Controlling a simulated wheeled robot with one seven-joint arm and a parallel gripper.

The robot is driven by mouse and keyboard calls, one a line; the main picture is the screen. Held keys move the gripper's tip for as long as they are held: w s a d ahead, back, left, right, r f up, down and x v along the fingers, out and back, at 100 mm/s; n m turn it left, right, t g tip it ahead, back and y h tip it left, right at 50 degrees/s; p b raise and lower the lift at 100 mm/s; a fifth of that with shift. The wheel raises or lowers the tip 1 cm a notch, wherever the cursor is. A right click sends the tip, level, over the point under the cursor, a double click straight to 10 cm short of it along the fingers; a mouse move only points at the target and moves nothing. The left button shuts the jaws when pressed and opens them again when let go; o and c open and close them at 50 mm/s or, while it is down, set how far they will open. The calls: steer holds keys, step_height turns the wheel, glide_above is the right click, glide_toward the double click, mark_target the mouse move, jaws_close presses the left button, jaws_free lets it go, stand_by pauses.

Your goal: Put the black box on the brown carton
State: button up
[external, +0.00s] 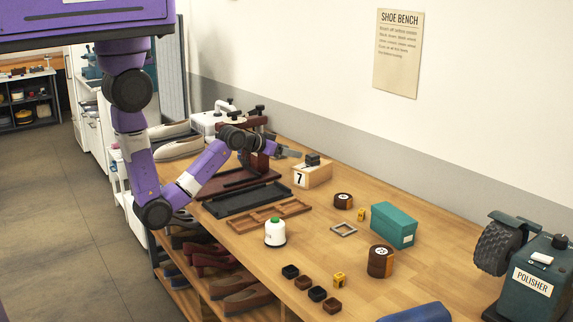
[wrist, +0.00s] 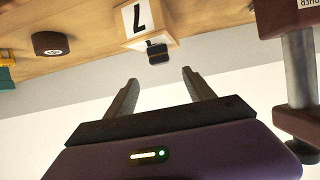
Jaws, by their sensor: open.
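The brown carton (external: 318,176), light tan with a white label reading 7, stands on the bench near the wall; it also shows upside down in the wrist view (wrist: 172,32). A small black box (external: 312,159) sits on top of the carton, and it also shows in the wrist view (wrist: 158,54). My gripper (external: 292,153) is just left of the black box in the external view. In the wrist view my gripper (wrist: 160,78) has its fingers apart with nothing between them. The black box lies beyond the fingertips, apart from them.
A dark red stand (external: 262,163) is close to my gripper. A teal box (external: 393,226), dark round tins (external: 343,200), a white bottle (external: 275,234) and trays (external: 247,199) stand nearby. Several small black and brown blocks (external: 290,271) lie at the front edge. A polisher (external: 535,278) is at right.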

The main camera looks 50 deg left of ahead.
steer(key=shift+s+r, duration=0.1)
steer(key=shift+s, duration=0.05)
steer(key=s+f, duration=0.4)
steer(key=s, duration=0.1)
steer(key=s+f, duration=0.2)
steer(key=s, duration=0.1)
steer(key=shift+s+d+f, duration=0.1)
steer(key=shift+d, duration=0.2)
steer(key=s+f, duration=0.1)
steer(key=s, duration=0.3)
steer(key=s+f, duration=0.1)
steer(key=s, duration=0.3)
steer(key=s+f, duration=0.1)
steer(key=s, duration=0.2)
steer(key=shift+s+d, duration=0.15)
steer(key=shift+s, duration=0.25)
steer(key=shift+t, duration=0.4)
steer(key=v, duration=0.3)
steer(key=f+v, duration=0.1)
steer(key=v, duration=0.2)
steer(key=f+v, duration=0.1)
steer(key=v, duration=0.2)
steer(key=shift+s, duration=0.4)
steer(key=r+v, duration=0.1)
steer(key=v, duration=0.9)
steer(key=shift+r, duration=0.35)
